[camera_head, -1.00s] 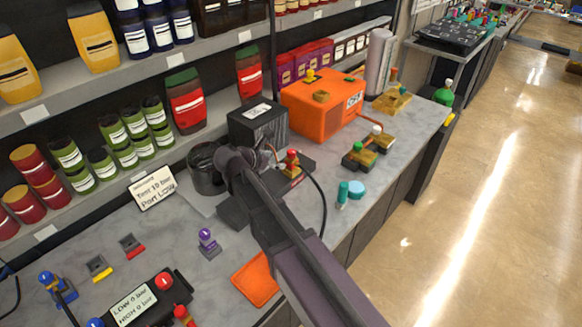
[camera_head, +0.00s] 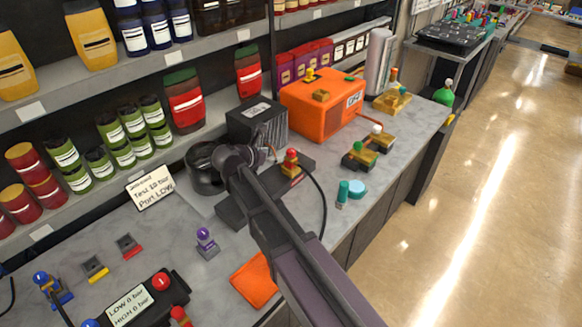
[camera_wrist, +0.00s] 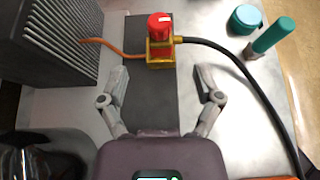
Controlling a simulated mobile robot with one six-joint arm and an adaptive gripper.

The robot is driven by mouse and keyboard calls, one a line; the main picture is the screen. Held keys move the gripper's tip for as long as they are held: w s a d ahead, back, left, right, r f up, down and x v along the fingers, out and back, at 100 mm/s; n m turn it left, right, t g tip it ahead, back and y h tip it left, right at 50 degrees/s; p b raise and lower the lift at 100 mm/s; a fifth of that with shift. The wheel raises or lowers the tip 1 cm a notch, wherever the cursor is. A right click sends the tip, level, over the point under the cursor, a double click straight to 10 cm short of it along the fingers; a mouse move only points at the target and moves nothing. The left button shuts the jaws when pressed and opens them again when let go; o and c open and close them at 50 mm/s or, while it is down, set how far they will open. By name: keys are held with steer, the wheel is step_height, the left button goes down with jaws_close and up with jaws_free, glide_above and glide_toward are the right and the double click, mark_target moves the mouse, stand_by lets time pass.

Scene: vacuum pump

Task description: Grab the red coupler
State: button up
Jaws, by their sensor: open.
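The red coupler (camera_wrist: 160,27) stands upright on a yellow fitting (camera_wrist: 160,56) in the wrist view. The coupler also shows in the head view (camera_head: 291,157), on a dark plate on the bench. An orange cable and a black hose meet the yellow fitting from either side. My gripper (camera_wrist: 161,73) is open and empty. Its two fingers stand apart, left and right of the fitting's line, with their tips short of it. In the head view my arm largely hides the gripper.
A black ribbed box (camera_head: 257,122) stands left of the coupler, with a dark pot (camera_head: 203,172) nearby. The black hose (camera_wrist: 244,72) curves around the right side. A teal cylinder (camera_wrist: 273,36) and round teal cap (camera_wrist: 245,18) lie to the right. An orange pump (camera_head: 315,108) stands behind.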

mark_target(288, 153)
steer(key=shift+b+x, duration=0.95)
steer(key=shift+x, duration=1.65)
steer(key=shift+b+x, duration=1.1)
steer(key=shift+x, duration=1.55)
steer(key=shift+r, duration=0.2)
steer(key=shift+c, duration=0.2)
jaws_close()
